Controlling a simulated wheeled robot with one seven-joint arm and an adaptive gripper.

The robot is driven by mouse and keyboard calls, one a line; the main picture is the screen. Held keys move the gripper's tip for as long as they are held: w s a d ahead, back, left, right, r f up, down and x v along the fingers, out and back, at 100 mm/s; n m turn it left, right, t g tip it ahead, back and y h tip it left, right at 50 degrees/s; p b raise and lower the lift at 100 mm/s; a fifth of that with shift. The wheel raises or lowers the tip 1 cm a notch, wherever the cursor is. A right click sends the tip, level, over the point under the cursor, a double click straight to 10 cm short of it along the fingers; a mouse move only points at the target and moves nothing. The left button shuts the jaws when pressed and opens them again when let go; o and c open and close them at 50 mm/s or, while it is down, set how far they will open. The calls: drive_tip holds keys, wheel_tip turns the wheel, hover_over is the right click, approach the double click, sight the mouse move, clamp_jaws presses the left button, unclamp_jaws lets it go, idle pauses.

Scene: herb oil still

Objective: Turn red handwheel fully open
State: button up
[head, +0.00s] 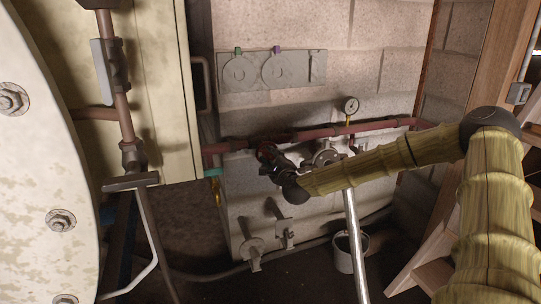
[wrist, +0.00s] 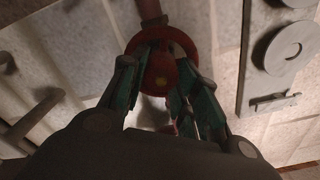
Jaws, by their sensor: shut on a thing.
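In the head view my gripper (head: 268,160) is at the red pipe on the block wall. There only a dark red bit of the handwheel (head: 265,148) shows; the arm and gripper hide most of it.
A red pipe (head: 385,125) runs along the wall with a pressure gauge (head: 351,105) above it. A grey plate with two discs (head: 273,70) is mounted higher up. A bright metal pipe (head: 355,245) and a bucket (head: 343,254) stand below. A large pale vessel (head: 40,150) fills the left.

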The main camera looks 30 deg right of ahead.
drive_tip(key=n+p, duration=0.2)
drive_tip(key=n, duration=0.2)
drive_tip(key=shift+r+n, duration=0.15)
drive_tip(key=shift+n, duration=0.15)
drive_tip(key=n+p, duration=0.2)
drive_tip(key=n, duration=0.1)
drive_tip(key=shift+n, duration=0.4)
drive_tip(key=n+p, duration=0.2)
drive_tip(key=n, duration=0.1)
drive_tip(key=shift+n, duration=0.3)
drive_tip(key=n+p, duration=0.2)
drive_tip(key=n, duration=0.2)
drive_tip(key=shift+a+r+n, duration=0.1)
drive_tip(key=shift+n, duration=0.2)
drive_tip(key=n+p, duration=0.1)
drive_tip(key=n, duration=0.3)
drive_tip(key=shift+a+p, duration=0.1)
drive_tip(key=shift+p, duration=0.3)
drive_tip(key=n, duration=0.4)
drive_tip(key=shift+p, duration=0.35)
drive_tip(key=n, duration=0.4)
drive_tip(key=shift+a+n, duration=0.1)
drive_tip(key=shift+n, duration=0.2)
drive_tip(key=n, duration=0.4)
drive_tip(key=shift+f, duration=0.2)
drive_tip(key=shift+n, duration=0.3)
